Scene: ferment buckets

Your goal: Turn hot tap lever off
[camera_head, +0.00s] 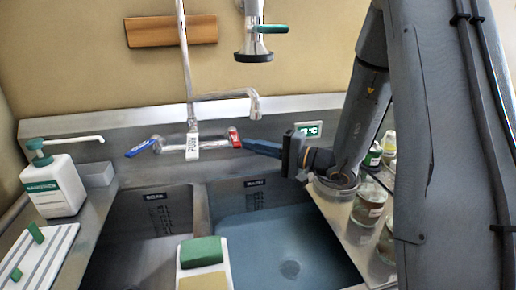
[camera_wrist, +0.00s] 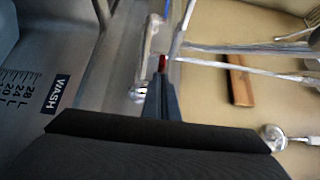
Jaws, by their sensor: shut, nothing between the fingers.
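The red hot tap lever (camera_head: 234,137) is on the right side of the wall tap (camera_head: 192,143), opposite a blue lever (camera_head: 141,148) on the left. My gripper (camera_head: 246,144) reaches in from the right, and its fingertips are at the red lever, very close to it or touching. The fingers are shut with nothing held. In the wrist view my gripper (camera_wrist: 162,78) points at the red lever (camera_wrist: 162,63), of which only a small part shows past the fingertips. I cannot tell whether there is contact.
Two sink basins lie below; the right one (camera_head: 285,255) holds bluish water. A spray head (camera_head: 253,56) hangs above the tap. A white soap bottle (camera_head: 52,185) stands on the left counter. Several jars (camera_head: 368,204) stand on the right, close to my arm.

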